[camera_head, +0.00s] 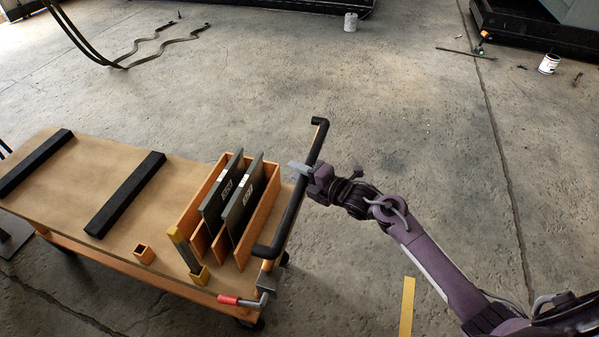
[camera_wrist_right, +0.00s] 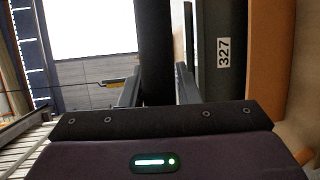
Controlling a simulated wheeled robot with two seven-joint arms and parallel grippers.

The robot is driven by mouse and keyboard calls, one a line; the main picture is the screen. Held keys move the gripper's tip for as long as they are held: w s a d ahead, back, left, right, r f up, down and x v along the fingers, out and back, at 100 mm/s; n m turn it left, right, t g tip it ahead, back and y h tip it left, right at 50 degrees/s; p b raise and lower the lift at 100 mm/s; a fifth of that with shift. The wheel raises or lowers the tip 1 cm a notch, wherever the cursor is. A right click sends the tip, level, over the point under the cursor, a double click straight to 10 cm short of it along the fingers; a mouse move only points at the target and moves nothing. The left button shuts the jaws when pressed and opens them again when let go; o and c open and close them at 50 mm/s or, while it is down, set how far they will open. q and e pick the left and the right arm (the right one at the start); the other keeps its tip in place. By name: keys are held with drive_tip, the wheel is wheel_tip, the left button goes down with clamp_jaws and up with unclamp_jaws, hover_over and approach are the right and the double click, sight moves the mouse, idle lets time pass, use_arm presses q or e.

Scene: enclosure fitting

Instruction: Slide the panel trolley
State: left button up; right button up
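The panel trolley (camera_head: 185,165) stands at the left with a tan deck, an orange frame and a black push handle (camera_head: 290,212) at its right end. Two dark grey panels (camera_head: 246,198) stand upright in an orange slotted rack on the deck. My right gripper (camera_head: 301,168) is at the upper part of the handle. In the right wrist view its fingers (camera_wrist_right: 160,88) lie on both sides of the black handle bar (camera_wrist_right: 155,45), seemingly closed on it. One panel (camera_wrist_right: 222,55), labelled 327, shows beside the bar. My left gripper is not in view.
Two black strips (camera_head: 127,192) and a small orange square socket (camera_head: 144,254) are on the deck. A red-gripped lever (camera_head: 240,301) sticks out at the near corner. A yellow floor strip (camera_head: 407,306) lies at the right. Open concrete floor (camera_head: 400,110) extends beyond.

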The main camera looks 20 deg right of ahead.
clamp_jaws()
drive_tip(key=shift+s+d, duration=0.1)
drive_tip(key=shift+d, duration=0.1)
